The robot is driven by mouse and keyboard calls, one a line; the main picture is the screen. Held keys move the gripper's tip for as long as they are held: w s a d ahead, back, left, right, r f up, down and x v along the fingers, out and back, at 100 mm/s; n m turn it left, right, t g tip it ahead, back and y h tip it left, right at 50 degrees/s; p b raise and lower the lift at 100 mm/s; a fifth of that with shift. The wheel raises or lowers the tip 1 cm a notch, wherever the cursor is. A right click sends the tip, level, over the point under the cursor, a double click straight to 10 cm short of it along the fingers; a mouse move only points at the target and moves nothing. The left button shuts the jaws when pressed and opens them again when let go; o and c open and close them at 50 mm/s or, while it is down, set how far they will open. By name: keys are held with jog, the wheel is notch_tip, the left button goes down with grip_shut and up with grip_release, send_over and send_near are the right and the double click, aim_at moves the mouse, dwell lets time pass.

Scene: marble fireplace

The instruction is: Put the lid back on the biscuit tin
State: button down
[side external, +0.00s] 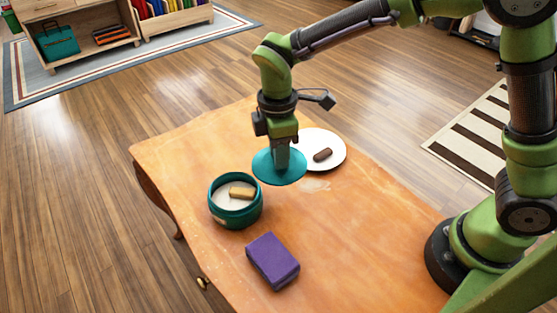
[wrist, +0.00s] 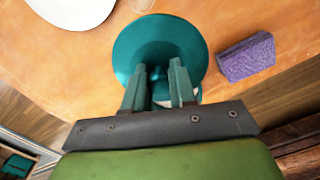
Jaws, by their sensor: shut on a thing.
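The round teal lid (side external: 264,170) is in my gripper (side external: 282,168), to the right of and a little behind the tin in the side view. In the wrist view, both fingers of my gripper (wrist: 160,68) close on the middle of the lid (wrist: 134,50), where its knob is hidden. The lid looks roughly level and apart from the tin; its exact height is hard to tell. The teal biscuit tin (side external: 237,219) stands upright and open on the table, with a tan biscuit (side external: 241,193) inside. In the wrist view the tin is mostly hidden behind the lid and fingers.
A white plate (side external: 335,144) with a brown biscuit (side external: 322,155) lies just behind and right of the lid. A purple block (side external: 272,261) lies in front of the tin; it also shows in the wrist view (wrist: 245,57). The wooden table (side external: 365,245) is clear at the right front.

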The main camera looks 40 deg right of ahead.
jog(key=w+a+r+n, duration=0.3)
jog(key=a+n, duration=0.5)
jog(key=a, duration=0.2)
jog(key=shift+d+f, duration=0.2)
jog(key=shift+f, duration=2.75)
jog(key=shift+w+f, duration=0.1)
jog(key=shift+f, duration=0.1)
jog(key=shift+c, duration=1.8)
grip_release()
notch_tip(320, 180, up, 7)
